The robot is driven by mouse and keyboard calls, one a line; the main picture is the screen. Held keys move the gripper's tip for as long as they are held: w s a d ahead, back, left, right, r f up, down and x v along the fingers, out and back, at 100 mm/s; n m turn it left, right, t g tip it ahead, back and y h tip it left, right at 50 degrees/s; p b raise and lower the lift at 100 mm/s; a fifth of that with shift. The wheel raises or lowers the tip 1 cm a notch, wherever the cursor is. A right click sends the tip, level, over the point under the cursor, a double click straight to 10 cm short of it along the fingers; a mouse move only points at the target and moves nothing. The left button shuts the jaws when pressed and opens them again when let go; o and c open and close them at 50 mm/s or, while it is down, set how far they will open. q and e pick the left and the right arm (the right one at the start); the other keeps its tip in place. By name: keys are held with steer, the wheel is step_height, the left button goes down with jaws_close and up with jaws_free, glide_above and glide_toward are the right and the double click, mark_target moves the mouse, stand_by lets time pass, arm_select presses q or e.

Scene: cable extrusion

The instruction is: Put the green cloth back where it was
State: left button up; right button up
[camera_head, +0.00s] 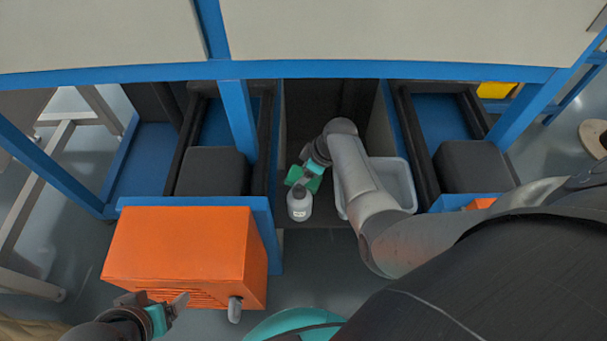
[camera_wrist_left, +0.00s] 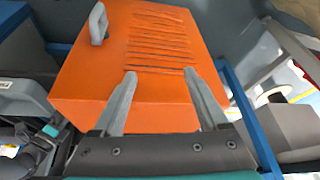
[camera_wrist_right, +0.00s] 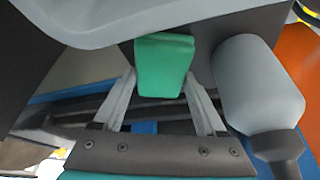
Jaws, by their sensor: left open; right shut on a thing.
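The green cloth (camera_head: 313,183) is in the open middle bay under the blue frame, partly hidden by my right gripper (camera_head: 310,172). In the right wrist view the cloth (camera_wrist_right: 164,66) is a folded green block between the fingertips of my right gripper (camera_wrist_right: 165,92), which is shut on it. My left gripper (camera_head: 165,304) is low at the left, in front of the orange box. In the left wrist view my left gripper (camera_wrist_left: 158,80) has its fingers apart and empty, over the orange box's face.
A white bottle (camera_head: 299,204) stands on the shelf close beside the cloth. A grey bin (camera_head: 403,181) is to the right, behind my right arm. The orange box (camera_head: 185,245) with slots and a grey handle (camera_head: 235,309) juts out at the left. Black blocks (camera_head: 212,171) sit in both side bays.

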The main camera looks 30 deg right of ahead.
arm_select(q)
steer(key=shift+r, duration=0.1)
arm_select(e)
steer(key=o, duration=1.1)
steer(key=shift+o, duration=0.2)
steer(key=shift+r, duration=0.1)
steer(key=p+v, duration=0.3)
steer(key=v, duration=0.1)
steer(key=shift+s+d+r, duration=0.1)
steer(key=shift+d+r, duration=0.05)
steer(key=shift+r, duration=0.15)
arm_select(q)
steer(key=s+f+g+p, duration=0.1)
steer(key=s+f+p, duration=0.1)
steer(key=f, duration=0.5)
steer(key=s+a+f+g+p, duration=0.1)
steer(key=s+f+p, duration=0.1)
steer(key=f, duration=0.6)
steer(key=shift+s+a+f+p, duration=0.3)
steer(key=shift+s+p, duration=0.05)
steer(key=shift+s, duration=0.05)
arm_select(e)
steer(key=v, duration=0.7)
steer(key=shift+s, duration=0.1)
